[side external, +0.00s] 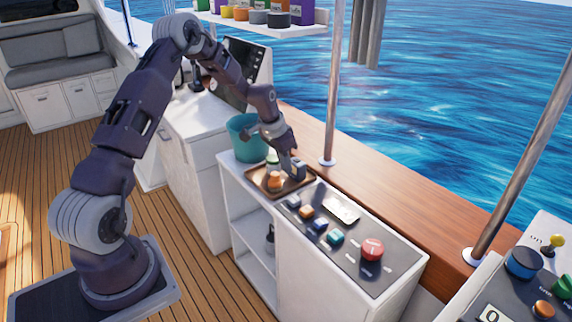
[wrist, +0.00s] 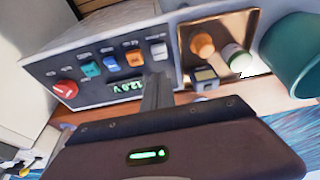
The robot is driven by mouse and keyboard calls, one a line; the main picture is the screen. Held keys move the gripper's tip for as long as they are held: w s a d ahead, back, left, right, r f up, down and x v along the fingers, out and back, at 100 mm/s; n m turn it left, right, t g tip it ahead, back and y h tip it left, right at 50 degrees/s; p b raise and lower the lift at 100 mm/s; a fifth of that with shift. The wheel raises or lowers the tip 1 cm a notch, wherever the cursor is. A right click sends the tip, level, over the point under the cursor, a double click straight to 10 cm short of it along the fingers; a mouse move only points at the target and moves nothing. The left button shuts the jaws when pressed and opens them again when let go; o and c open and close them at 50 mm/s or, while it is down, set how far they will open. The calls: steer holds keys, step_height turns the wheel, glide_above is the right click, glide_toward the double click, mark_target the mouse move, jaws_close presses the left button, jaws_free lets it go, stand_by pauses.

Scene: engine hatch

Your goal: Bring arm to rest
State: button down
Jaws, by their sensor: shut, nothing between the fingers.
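My dark purple arm reaches over the white console in the side external view. My gripper (side external: 287,170) points down close to the brown tray (side external: 256,184) at the console's far end. In the wrist view my gripper (wrist: 157,82) shows as a narrow dark pair of fingers closed together, with nothing held. It appears between the switch panel (wrist: 100,98) and the tray (wrist: 222,22). A small dark square-faced block (wrist: 204,78) is by the tray's edge. Contact with it cannot be told.
The panel has a red button (side external: 372,248), several coloured switches and a display (wrist: 127,86). A teal bucket (side external: 245,138) stands beyond the tray. A metal pole (side external: 334,85) rises beside the console, and a loaded shelf (side external: 275,28) hangs above. Open deck lies left.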

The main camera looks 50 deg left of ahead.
steer(key=s+d+r+y, duration=0.1)
steer(key=s+d+r, duration=0.5)
steer(key=r, duration=0.4)
steer(key=s+d+r, duration=0.4)
steer(key=d+r, duration=0.3)
steer(key=r, duration=0.3)
steer(key=s+d+r, duration=0.1)
steer(key=s+d, duration=0.2)
steer(key=s, duration=0.4)
steer(key=s+d+r+t, duration=0.1)
steer(key=s+d, duration=0.2)
steer(key=s, duration=0.5)
steer(key=s+d+r+t+h, duration=0.1)
steer(key=s+d, duration=0.2)
steer(key=s, duration=0.5)
steer(key=shift+s+d+r, duration=0.2)
steer(key=shift+d+r, duration=0.05)
steer(key=shift+r, duration=0.15)
steer(key=c, duration=2.1)
jaws_free()
